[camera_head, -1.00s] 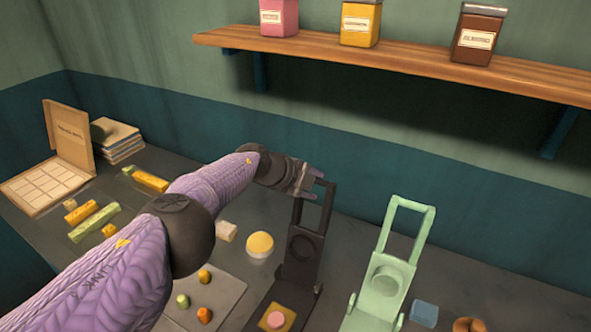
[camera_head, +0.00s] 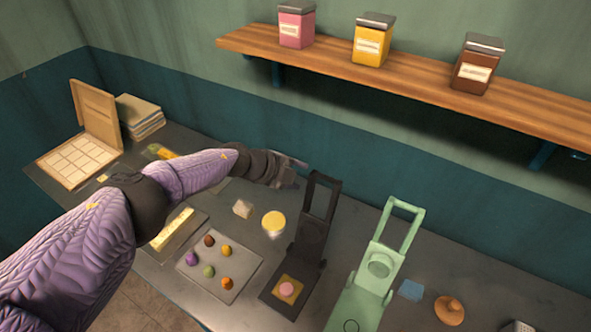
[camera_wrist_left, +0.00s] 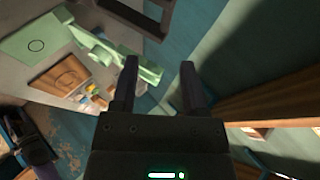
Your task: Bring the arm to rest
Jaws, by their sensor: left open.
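My left arm comes in from the left in the head view. Its gripper (camera_head: 295,172) is above the counter, a little left of the dark press's raised handle, and apart from it as far as I can tell. In the left wrist view the two fingers of the left gripper (camera_wrist_left: 158,88) are spread with nothing between them. The dark press (camera_head: 313,232) stands open with a pink round piece (camera_head: 287,289) on a yellow square at its base. The light green press (camera_head: 381,262) stands open to its right.
A wooden shelf (camera_head: 420,82) with pink, yellow and brown jars runs along the wall above. A grey tray (camera_head: 238,283) holds several small coloured pieces. An open box (camera_head: 97,118) stands at the left. A blue block (camera_head: 411,290) and a brown knob-like object (camera_head: 449,310) lie at right.

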